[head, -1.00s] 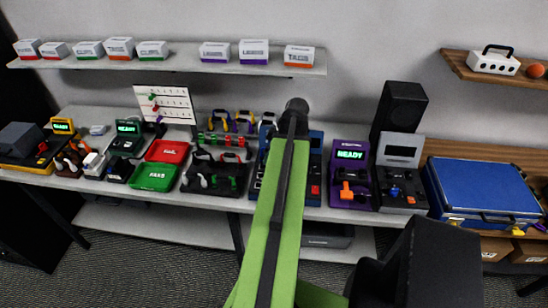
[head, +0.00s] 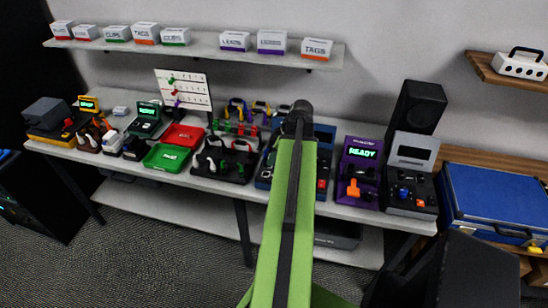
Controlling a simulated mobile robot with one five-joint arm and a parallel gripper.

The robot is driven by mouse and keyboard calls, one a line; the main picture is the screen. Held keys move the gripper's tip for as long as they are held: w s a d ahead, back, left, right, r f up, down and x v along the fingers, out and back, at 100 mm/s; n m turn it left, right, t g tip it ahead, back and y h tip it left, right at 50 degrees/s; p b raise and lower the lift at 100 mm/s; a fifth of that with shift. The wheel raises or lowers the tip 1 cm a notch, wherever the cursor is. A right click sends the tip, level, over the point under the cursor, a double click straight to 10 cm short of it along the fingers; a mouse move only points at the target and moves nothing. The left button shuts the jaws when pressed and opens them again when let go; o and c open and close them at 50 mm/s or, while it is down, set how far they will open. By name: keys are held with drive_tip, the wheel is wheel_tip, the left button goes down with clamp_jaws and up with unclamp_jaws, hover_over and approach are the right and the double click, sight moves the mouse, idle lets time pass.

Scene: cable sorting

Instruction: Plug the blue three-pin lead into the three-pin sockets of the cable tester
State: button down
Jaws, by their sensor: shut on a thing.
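My green arm (head: 285,220) reaches from the bottom of the head view up over the bench. Its dark end joint (head: 300,115) lies in front of a blue unit (head: 324,158) and hides the unit's middle. My gripper's jaws do not show, and neither does anything they may hold. I cannot pick out the blue three-pin lead for certain. A purple unit (head: 358,168) with a lit READY screen stands right of the blue unit. I cannot tell which unit is the cable tester, and three-pin sockets are too small to make out.
A grey panel unit (head: 411,178) and a blue case (head: 490,205) stand at the right. Red (head: 184,136) and green (head: 167,157) trays and a black holder (head: 222,162) are left of my arm. A shelf of boxes (head: 200,50) hangs above the bench.

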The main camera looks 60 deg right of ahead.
drive_tip(key=shift+f+b, duration=1.9)
drive_tip(key=shift+f, duration=0.3)
drive_tip(key=shift+f, duration=0.15)
drive_tip(key=shift+f+b, duration=0.3)
drive_tip(key=shift+b, duration=0.15)
drive_tip(key=shift+f, duration=0.1)
drive_tip(key=shift+f+b, duration=0.2)
drive_tip(key=shift+b, duration=0.1)
drive_tip(key=shift+f, duration=0.15)
drive_tip(key=c, duration=0.7)
unclamp_jaws()
